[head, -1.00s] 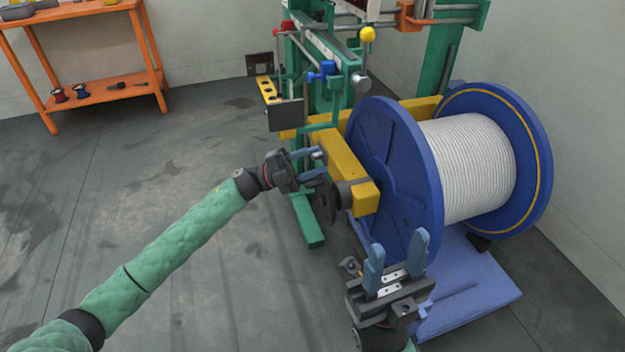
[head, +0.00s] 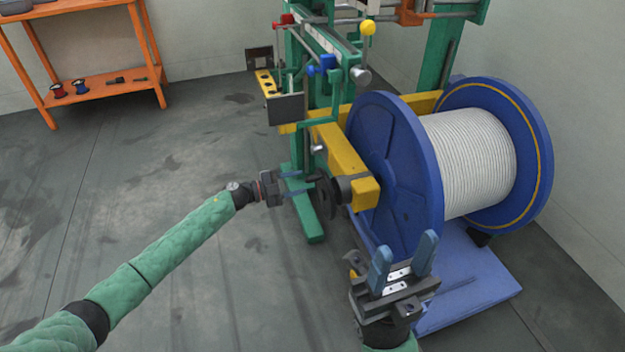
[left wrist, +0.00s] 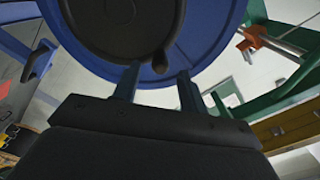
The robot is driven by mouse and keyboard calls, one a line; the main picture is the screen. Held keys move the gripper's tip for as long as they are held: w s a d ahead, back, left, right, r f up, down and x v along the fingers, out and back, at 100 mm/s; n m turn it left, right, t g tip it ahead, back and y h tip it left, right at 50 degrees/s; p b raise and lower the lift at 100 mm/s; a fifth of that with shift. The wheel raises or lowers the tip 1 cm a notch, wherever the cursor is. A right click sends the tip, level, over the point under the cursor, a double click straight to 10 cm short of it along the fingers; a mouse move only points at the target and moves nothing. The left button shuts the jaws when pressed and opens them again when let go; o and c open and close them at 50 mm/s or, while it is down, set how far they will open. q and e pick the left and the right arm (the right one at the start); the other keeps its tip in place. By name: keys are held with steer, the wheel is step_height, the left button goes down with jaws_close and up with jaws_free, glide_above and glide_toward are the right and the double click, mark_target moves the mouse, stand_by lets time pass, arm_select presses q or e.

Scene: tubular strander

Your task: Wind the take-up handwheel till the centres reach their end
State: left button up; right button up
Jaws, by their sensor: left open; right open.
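The take-up handwheel (head: 326,203) is a dark disc at the near end of the yellow arm (head: 345,158), beside the reel. My left gripper (head: 310,182) is open just left of it, with its fingers pointing at its face. In the left wrist view the black wheel (left wrist: 95,22) fills the top, and its small crank knob (left wrist: 160,62) shows between the tips of my open fingers (left wrist: 158,82). I cannot tell whether they touch it. My right gripper (head: 403,258) is open and empty in front of the reel. The far centre is hidden.
The blue reel (head: 390,160) with white strand (head: 465,165) stands right of the handwheel, above a blue platform (head: 470,290). The green machine frame (head: 310,225) rises behind. An orange shelf (head: 105,90) stands at the back left. The floor at left is clear.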

mark_target(313, 179)
arm_select(q)
steer(key=shift+b+x, duration=0.3)
steer(key=shift+x, duration=2.55)
jaws_close()
